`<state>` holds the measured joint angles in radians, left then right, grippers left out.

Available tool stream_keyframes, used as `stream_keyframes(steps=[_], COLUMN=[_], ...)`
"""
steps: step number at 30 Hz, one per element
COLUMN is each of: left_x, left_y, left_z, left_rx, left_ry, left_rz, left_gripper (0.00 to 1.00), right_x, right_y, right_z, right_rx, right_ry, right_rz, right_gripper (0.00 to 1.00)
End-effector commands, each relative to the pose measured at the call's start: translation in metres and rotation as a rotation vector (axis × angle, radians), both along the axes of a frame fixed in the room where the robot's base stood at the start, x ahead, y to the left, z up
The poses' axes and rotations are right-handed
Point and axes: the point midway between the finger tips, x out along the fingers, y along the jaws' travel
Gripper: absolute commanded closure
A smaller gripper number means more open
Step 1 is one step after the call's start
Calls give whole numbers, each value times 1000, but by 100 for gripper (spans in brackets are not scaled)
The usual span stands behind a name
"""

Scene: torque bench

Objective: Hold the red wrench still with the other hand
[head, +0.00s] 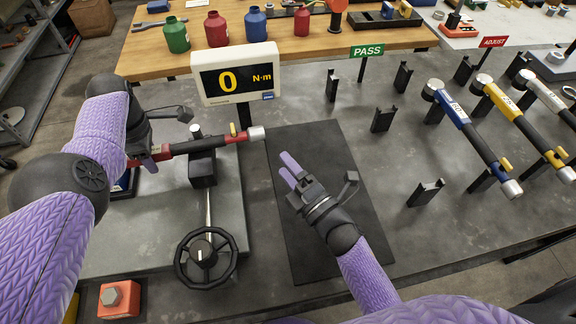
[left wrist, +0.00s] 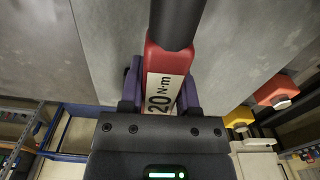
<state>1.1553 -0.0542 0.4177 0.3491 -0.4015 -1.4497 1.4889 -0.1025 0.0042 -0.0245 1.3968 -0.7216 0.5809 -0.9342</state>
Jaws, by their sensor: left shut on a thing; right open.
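The red wrench (head: 176,149) lies roughly level across the black post of the test stand (head: 202,168). Its silver-capped end (head: 257,133) points right, with a yellow piece (head: 228,163) near that end. My left gripper (head: 150,154) is shut on the wrench's left part. In the left wrist view the fingers sit either side of the red body (left wrist: 152,62), beside its white "20 N·m" label (left wrist: 163,88). My right gripper (head: 287,170) is open and empty over the dark mat (head: 318,145), to the right of and apart from the wrench's silver-capped end.
A display (head: 236,74) reading 0 N·m stands behind the wrench. A black handwheel (head: 206,258) is in front of the post. Blue (head: 459,118), yellow (head: 512,108) and white wrenches rest on holders at right. The PASS sign (head: 367,51) is behind empty holders.

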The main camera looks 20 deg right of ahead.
Motion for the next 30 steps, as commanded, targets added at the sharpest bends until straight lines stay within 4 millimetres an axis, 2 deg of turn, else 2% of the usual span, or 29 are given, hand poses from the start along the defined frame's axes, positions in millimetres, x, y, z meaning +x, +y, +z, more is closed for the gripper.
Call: stream_keyframes(steps=[2, 3, 8, 16, 19, 23, 27, 30], left_x=[0, 0, 0, 1, 2, 1, 2, 1], left_y=[0, 0, 0, 0, 0, 0, 0, 0], left_z=[1, 1, 0, 1, 11, 36, 79, 101], left_rx=[1, 1, 0, 1, 2, -1, 0, -1], left_ry=[-2, -2, -1, -1, -4, -7, -7, -5], left_rz=[1, 1, 0, 0, 0, 1, 0, 0], left_gripper=[100, 53, 19, 18, 18, 18, 18, 18], right_x=[0, 0, 0, 0, 0, 1, 0, 0], right_y=[0, 0, 0, 0, 0, 0, 0, 0], right_z=[0, 0, 0, 0, 0, 0, 0, 0], right_rx=[0, 0, 0, 0, 0, 0, 0, 0], right_ry=[0, 0, 0, 0, 0, 0, 0, 0], right_rz=[0, 0, 0, 0, 0, 0, 0, 0], right_gripper=[18, 18, 18, 18, 18, 18, 18, 18])
